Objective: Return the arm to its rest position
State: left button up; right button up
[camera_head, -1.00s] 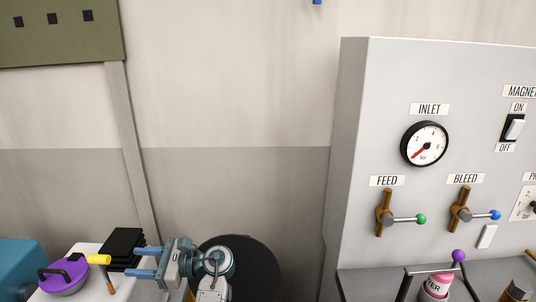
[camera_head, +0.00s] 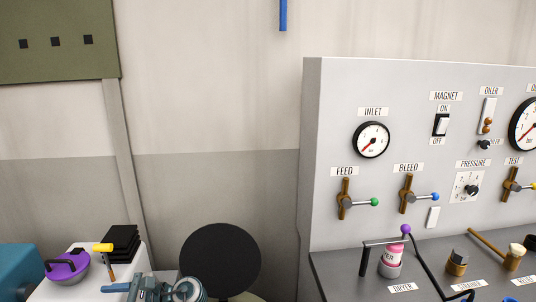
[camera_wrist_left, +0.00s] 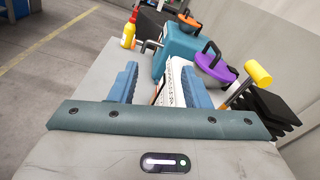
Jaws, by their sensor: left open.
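My left gripper (camera_head: 122,290) is at the bottom left of the head view, low beside the light bench top. In the left wrist view its two blue fingers (camera_wrist_left: 160,84) stand wide apart with nothing held between them. Beyond the fingers stand a teal box (camera_wrist_left: 178,48), a purple round lidded thing (camera_wrist_left: 216,74), a yellow-headed mallet (camera_wrist_left: 258,74) and a black stack (camera_wrist_left: 265,108). The mallet also shows in the head view (camera_head: 103,247), beside the black stack (camera_head: 122,243). My right gripper is not in view.
A grey control panel (camera_head: 330,110) with gauges and valve handles fills the right, above a dark bench (camera_head: 330,270) holding a pink-and-grey bottle (camera_head: 392,262) and tools. A black round disc (camera_head: 220,260) stands between the benches.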

pick_arm(q)
jog(key=s+a+f+n+t+h, duration=0.1)
jog(key=s+f+n+t+h, duration=0.45)
jog(key=s+f, duration=0.95)
jog(key=s+d+f+n+h, duration=0.3)
jog(key=s+d+n+h, duration=0.4)
jog(key=s+d+h, duration=0.5)
jog(key=a+f+g+y, duration=0.1)
jog(key=a+f, duration=0.1)
jog(key=f, duration=1.4)
jog(key=a+f+g, duration=0.1)
jog(key=a+f, duration=0.2)
jog(key=f, duration=1.2)
jog(key=s+f+g, duration=0.1)
jog(key=s+f, duration=1.7)
jog(key=s, duration=0.1)
jog(key=shift+a+f+n, duration=0.3)
jog(key=shift+f+n, duration=0.05)
jog(key=shift+n, duration=0.1)
